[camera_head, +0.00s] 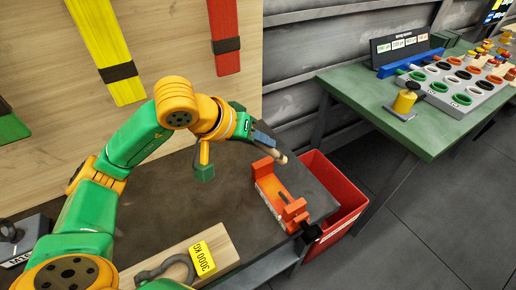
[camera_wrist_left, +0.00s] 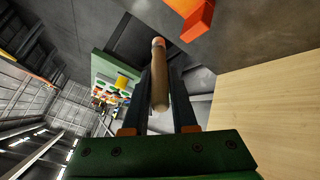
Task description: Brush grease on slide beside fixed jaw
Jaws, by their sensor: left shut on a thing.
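An orange vise (camera_head: 270,185) with two upright jaws sits near the right end of the dark bench. I cannot make out grease on its slide. My left gripper (camera_head: 264,140) is shut on the brush (camera_head: 280,157), above and behind the vise, apart from it. The brush's rounded wooden handle also shows in the left wrist view (camera_wrist_left: 160,88), between the two dark fingers of the left gripper (camera_wrist_left: 161,75). Its far end has a pale and reddish tip; bristles are not clear. Part of the orange vise also shows at the top of the left wrist view (camera_wrist_left: 195,18). My right gripper is out of view.
A red bin (camera_head: 341,207) stands beside the bench's right end. A green table (camera_head: 435,135) at right carries a rack of coloured rings. A wooden board (camera_head: 212,240) with a shackle (camera_head: 165,268) lies at the bench's front. Bare bench (camera_head: 235,205) lies left of the vise.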

